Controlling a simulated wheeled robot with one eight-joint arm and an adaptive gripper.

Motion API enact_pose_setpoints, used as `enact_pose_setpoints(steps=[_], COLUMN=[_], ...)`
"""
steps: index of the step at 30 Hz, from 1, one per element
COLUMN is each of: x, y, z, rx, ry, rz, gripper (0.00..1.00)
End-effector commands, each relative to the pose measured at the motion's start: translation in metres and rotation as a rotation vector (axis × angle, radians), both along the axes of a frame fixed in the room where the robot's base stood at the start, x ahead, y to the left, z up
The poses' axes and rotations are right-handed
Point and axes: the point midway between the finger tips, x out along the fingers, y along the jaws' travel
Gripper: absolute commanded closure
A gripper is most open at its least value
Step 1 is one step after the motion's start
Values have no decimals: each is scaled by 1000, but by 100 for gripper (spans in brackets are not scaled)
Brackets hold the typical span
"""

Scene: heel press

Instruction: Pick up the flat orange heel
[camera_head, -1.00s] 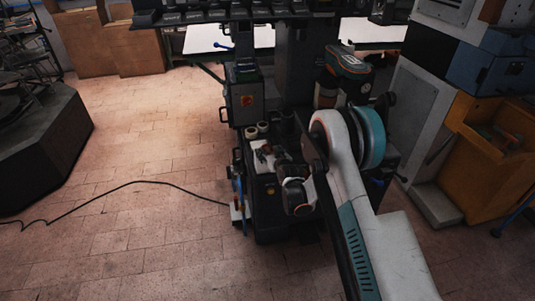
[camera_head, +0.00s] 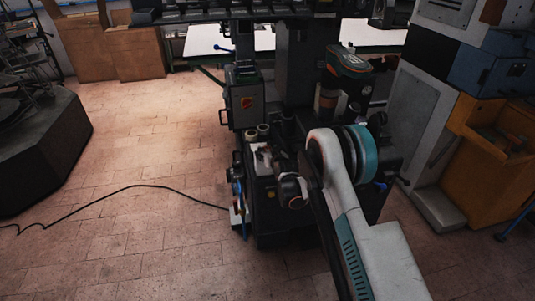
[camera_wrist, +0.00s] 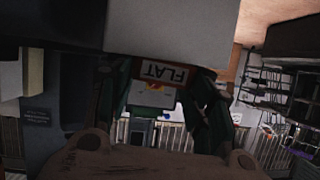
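In the wrist view, my gripper (camera_wrist: 160,88) has two dark fingers standing apart, with no object clearly held between them. A sign reading FLAT (camera_wrist: 164,72), upside down, with a reddish-brown edge, shows beyond and between the fingers. Below it is a pale panel (camera_wrist: 155,95) with a small orange-red mark. I cannot make out the flat orange heel for certain in either view. In the head view, my wrist is over the front of the dark press (camera_head: 268,222), and my arm hides the gripper's fingers and part of the press.
Small pale cylinders (camera_head: 257,132) stand on the press, left of my arm. A dark control box (camera_head: 245,98) is behind them. An orange-yellow cabinet (camera_head: 485,165) stands at the right. A black cable (camera_head: 120,190) crosses the open floor at the left.

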Motion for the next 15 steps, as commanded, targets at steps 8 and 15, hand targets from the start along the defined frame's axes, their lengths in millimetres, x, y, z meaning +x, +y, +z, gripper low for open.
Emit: enact_pose_setpoints(steps=[8,15], x=[0,0], y=[0,0], z=[0,7], rx=[0,0], ry=[0,0], rz=[0,0], gripper=[82,82])
